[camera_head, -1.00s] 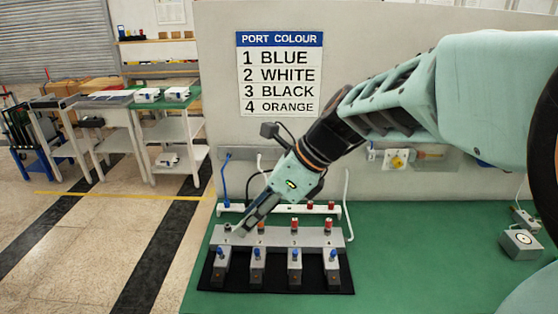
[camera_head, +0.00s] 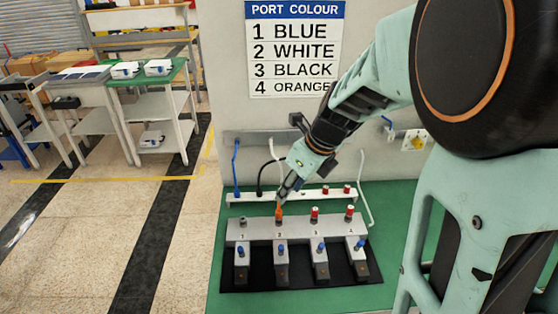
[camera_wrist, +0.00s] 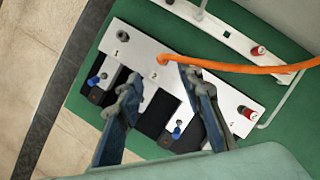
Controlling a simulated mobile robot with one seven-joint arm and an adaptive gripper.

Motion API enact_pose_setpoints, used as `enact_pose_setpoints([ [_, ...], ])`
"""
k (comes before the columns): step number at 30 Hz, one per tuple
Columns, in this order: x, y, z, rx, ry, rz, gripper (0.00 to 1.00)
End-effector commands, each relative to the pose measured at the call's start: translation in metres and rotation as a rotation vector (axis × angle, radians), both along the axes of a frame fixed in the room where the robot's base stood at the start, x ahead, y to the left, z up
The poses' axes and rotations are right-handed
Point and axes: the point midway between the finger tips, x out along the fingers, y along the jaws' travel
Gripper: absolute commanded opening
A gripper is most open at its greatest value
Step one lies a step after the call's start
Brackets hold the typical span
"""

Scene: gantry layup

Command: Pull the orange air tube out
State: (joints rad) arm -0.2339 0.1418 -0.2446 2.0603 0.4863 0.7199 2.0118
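The orange air tube (camera_wrist: 250,68) runs from port 2 of the grey valve block (camera_wrist: 133,47) toward the right edge in the wrist view. In the head view only a short orange piece (camera_head: 279,212) shows, standing in port 2. My gripper (camera_wrist: 162,76) is open, its two fingers apart with port 2 and the tube's end between or just beyond the tips. It also shows in the head view (camera_head: 283,196), tilted down just above the orange piece. I cannot tell whether a finger touches the tube. Nothing is held.
Port 1 (camera_head: 242,222) has a grey fitting; ports 3 (camera_head: 315,214) and 4 (camera_head: 350,212) have red caps. Blue levers stand in front. Behind is a white rail (camera_head: 295,195) with blue, black and white tubes. The wall sign (camera_head: 295,48) lists port colours, with 4 orange. Green bench lies around.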

Motion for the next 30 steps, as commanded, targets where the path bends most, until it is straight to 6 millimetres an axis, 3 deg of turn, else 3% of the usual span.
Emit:
enact_pose_setpoints([
  [5, 0.003, 0.001, -0.012, -0.003, 0.004, -0.005, 0.35],
  [19, 0.024, 0.022, -0.085, -0.003, 0.003, -0.006, 0.35],
  [30, 0.030, 0.028, -0.101, -0.002, 0.000, -0.005, 0.35],
])
